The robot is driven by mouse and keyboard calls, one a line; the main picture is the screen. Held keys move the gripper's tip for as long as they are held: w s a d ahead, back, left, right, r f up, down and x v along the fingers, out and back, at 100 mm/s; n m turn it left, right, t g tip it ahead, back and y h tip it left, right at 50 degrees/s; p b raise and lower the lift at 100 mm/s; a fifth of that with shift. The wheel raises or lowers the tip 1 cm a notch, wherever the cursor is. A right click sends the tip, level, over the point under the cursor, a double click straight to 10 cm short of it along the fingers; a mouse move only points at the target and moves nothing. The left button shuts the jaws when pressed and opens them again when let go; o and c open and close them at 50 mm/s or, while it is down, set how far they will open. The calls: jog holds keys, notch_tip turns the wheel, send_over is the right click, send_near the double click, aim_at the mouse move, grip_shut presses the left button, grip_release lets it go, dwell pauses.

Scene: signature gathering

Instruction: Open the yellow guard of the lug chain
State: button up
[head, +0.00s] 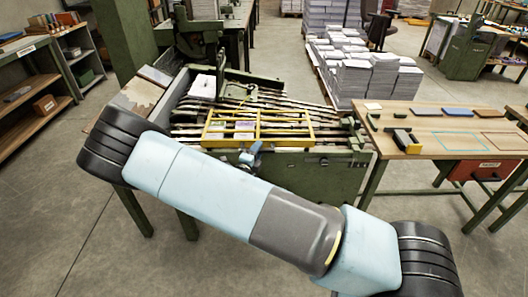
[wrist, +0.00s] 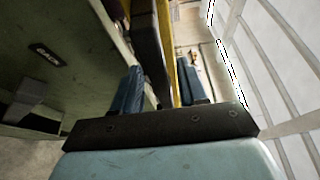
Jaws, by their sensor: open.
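The yellow guard (head: 290,143) is a barred frame lying low and roughly flat over the lug chain bed of the green machine (head: 325,172). My gripper (head: 251,156) is at the guard's front edge, near its middle. In the wrist view my gripper (wrist: 161,72) has its two blue fingers apart. A yellow bar (wrist: 183,78) of the guard and a dark strip run between them, closer to the right finger. Whether a finger touches the bar I cannot tell. The chain under the guard is partly hidden by its bars and by papers.
My arm crosses in front of the machine. A wooden table (head: 445,135) with a yellow and black tool (head: 404,141) stands close at the right. Paper stacks (head: 365,80) stand behind. Shelves (head: 35,105) are at the left. Floor at the lower left is clear.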

grip_shut()
dwell(0.4)
